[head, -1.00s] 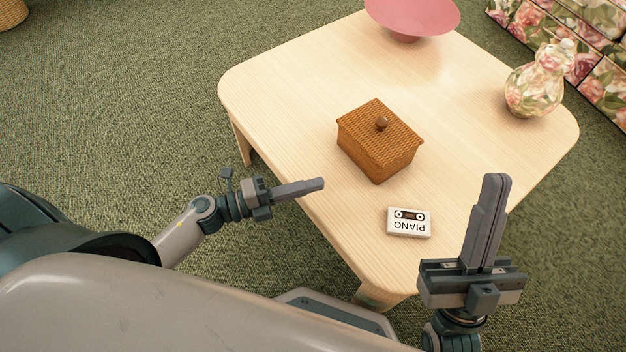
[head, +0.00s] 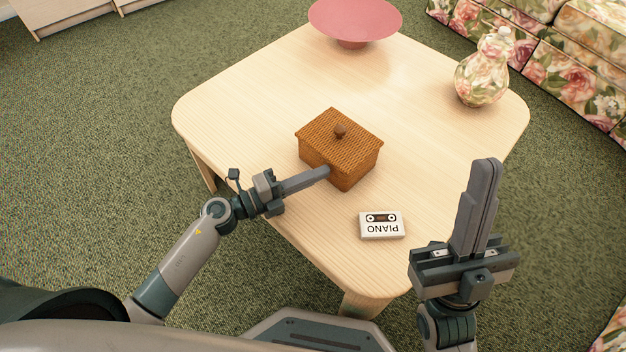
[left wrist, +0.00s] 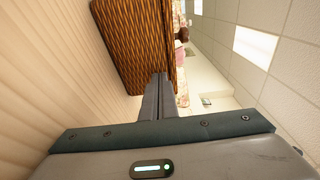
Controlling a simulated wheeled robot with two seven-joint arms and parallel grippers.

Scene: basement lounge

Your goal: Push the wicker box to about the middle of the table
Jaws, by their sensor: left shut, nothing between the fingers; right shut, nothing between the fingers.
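The wicker box (head: 333,148), brown with a lid and a round dark knob, stands upright on the pale wooden table (head: 245,105), left of its middle and towards the near edge. My left gripper (head: 326,171) is shut and empty, its fingertips at the near side of the box. In the left wrist view the wicker box (left wrist: 137,40) fills the top and the shut fingers (left wrist: 160,80) reach its wall; whether they press on it I cannot tell. My right gripper (head: 488,165) is shut and empty, pointing up at the table's near right.
A pink bowl (head: 355,20) stands at the far edge and a floral vase (head: 482,72) at the far right. The tabletop beyond the box is clear.

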